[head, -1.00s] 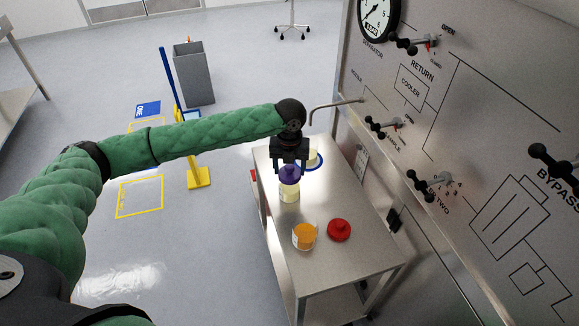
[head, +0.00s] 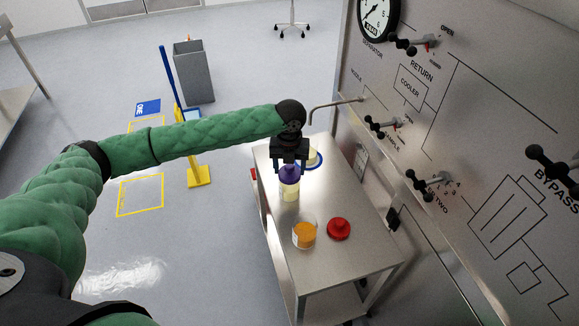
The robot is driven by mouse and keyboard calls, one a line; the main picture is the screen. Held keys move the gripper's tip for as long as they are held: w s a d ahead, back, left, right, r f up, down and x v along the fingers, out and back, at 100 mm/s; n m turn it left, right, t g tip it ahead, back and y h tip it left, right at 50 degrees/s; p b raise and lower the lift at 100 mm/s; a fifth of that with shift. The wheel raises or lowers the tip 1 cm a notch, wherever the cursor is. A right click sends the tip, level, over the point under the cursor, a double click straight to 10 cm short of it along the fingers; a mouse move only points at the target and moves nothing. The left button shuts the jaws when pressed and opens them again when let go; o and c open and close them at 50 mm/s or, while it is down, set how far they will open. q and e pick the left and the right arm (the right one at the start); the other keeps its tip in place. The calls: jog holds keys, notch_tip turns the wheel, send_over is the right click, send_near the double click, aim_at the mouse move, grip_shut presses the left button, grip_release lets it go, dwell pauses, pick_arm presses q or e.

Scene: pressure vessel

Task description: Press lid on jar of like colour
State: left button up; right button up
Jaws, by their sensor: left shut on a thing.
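My left gripper (head: 290,164) is shut on a purple lid (head: 290,174) and points down. The lid is right at the top of a clear jar with pale yellow contents (head: 289,191); I cannot tell whether it touches or is seated. A second clear jar with orange contents (head: 304,235) stands open nearer on the steel table. A red lid with a knob (head: 339,229) lies to its right. A pale round thing with a blue rim (head: 316,158) is partly hidden behind my left gripper. My right gripper is not in view.
The steel table (head: 345,265) has bare room at its near end. A bent metal pipe (head: 335,106) reaches over its far end from the panel (head: 420,130) on the right, which carries black-handled valves. A yellow-based stand (head: 198,177) is on the floor at left.

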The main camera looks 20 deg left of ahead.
pick_arm(q)
jog(key=shift+p, duration=0.35)
dwell(0.5)
jog(key=o, duration=1.3)
jog(key=shift+r+p, duration=3.1)
jog(key=shift+r, duration=0.45)
grip_shut()
